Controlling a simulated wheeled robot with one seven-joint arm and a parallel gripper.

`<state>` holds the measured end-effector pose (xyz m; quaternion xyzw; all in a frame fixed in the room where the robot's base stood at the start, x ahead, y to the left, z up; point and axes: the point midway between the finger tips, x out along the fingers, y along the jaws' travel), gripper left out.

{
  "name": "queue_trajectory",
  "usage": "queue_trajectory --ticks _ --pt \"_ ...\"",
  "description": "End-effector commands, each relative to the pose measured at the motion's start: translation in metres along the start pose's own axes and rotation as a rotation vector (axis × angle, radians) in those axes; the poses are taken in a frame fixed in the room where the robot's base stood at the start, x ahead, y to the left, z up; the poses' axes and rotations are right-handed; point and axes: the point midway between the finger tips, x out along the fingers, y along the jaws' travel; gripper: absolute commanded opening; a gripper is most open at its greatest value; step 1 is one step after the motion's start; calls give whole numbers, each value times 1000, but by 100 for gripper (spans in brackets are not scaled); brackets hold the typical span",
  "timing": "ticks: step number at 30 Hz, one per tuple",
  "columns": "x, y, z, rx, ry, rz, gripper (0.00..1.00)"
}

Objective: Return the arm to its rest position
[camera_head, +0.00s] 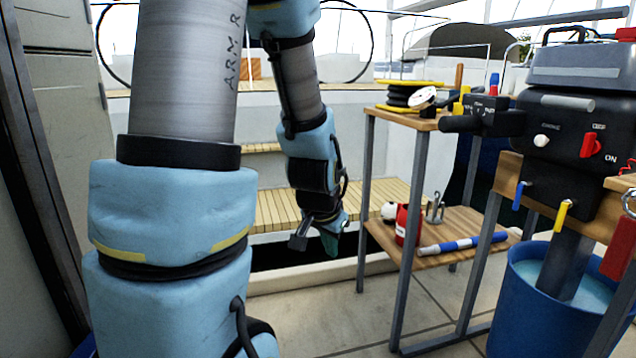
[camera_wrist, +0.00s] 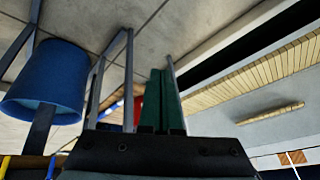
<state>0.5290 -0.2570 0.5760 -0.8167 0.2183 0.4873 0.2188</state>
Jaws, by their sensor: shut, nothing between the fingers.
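My arm, with blue padded sleeves and a grey tube, fills the left and middle of the head view. Its forearm hangs down toward the wooden slatted bench (camera_head: 385,195). My gripper (camera_head: 332,243) is at the arm's lower end, pointing down in front of the bench and left of the small table. In the wrist view the two green fingers of my gripper (camera_wrist: 162,95) lie side by side. They are shut with nothing between them.
An outboard motor (camera_head: 575,120) sits over a blue bucket (camera_head: 532,325), also seen in the wrist view (camera_wrist: 48,80). Floor in front is clear.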

Motion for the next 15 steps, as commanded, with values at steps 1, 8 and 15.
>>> queue_trajectory --ticks 1,8,15 --pt "-7 -12 14 -84 -48 -3 0" --pt "-39 -35 75 -417 -258 -6 0" --pt "-81 -42 84 -541 -341 -10 0"
